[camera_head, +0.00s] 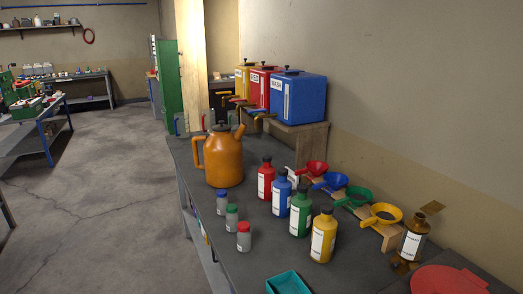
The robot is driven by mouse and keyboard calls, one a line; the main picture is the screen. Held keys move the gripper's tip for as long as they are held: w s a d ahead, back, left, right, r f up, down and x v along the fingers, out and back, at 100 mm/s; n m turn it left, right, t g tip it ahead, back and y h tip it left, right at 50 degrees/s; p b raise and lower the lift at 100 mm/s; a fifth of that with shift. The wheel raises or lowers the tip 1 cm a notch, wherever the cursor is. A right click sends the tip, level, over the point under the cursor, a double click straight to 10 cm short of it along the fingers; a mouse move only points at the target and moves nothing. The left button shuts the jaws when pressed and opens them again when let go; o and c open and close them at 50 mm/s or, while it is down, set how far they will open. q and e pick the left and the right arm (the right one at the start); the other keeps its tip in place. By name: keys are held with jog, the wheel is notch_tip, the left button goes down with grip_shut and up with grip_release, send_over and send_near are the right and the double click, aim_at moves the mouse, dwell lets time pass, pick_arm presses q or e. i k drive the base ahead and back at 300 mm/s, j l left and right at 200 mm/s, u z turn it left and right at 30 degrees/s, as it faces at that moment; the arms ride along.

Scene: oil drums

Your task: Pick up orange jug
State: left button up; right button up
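The orange jug (223,160) stands upright on the dark grey workbench, towards its far left part. Its large handle is on the left side and its spout points up to the right. A dark cap sits on top. Nothing touches the jug. Neither of my grippers shows in the head view.
Right of the jug stand red (266,180), blue (282,194), green (301,212) and yellow (323,236) bottles. Small capped jars (232,218) stand in front. Coloured drums (298,97) sit on a wooden stand behind. Funnels (381,214) line the wall side. A teal tray (287,284) lies near.

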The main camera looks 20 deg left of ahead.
aim_at(223, 166)
jog(key=i+j+z, duration=0.1)
jog(key=j+z, duration=0.25)
jog(key=j, duration=0.95)
jog(key=j+z, duration=0.35)
jog(key=j, duration=1)
